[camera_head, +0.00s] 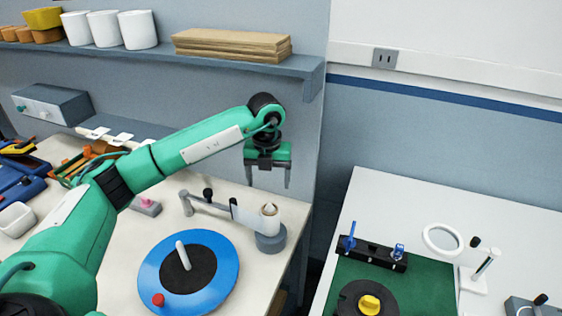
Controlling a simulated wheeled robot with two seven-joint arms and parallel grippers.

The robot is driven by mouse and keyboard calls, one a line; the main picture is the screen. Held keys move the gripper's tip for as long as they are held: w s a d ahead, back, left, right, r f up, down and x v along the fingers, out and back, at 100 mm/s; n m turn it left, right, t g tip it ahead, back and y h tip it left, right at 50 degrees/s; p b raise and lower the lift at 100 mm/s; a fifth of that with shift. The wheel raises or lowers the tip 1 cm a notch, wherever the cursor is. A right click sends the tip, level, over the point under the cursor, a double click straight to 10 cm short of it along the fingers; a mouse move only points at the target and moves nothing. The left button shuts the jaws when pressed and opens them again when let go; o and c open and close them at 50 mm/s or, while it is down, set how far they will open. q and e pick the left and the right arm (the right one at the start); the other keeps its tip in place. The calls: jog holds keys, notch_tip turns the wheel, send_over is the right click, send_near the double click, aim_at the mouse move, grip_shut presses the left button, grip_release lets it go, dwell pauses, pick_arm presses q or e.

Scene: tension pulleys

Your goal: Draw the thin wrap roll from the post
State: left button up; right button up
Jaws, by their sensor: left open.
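A small white roll (269,219) stands upright around a post on a round grey base (270,242), near the right edge of the left table. I take it for the thin wrap roll; a tan tip shows at its top. My left gripper (268,184) hangs above the roll, pointing down, with its two fingers spread and nothing between them. The fingertips look apart from the roll. My right gripper is not in view.
A grey arm (205,205) with a pale plate stands just left of the roll. A blue disc (210,285) with a white peg lies in front. A shelf (300,67) runs behind. A gap separates the right table (510,225), which holds a green mat (430,290).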

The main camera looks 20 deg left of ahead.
aim_at(270, 204)
pick_arm(q)
jog(key=shift+w, duration=0.15)
jog(key=shift+f, duration=0.2)
notch_tip(270, 204, down, 12)
jog(key=p, duration=0.4)
jog(key=shift+f+p, duration=0.3)
jog(key=shift+f, duration=0.25)
jog(key=c, duration=1.1)
jog(key=shift+r+p, duration=0.85)
jog(key=shift+r, duration=0.9)
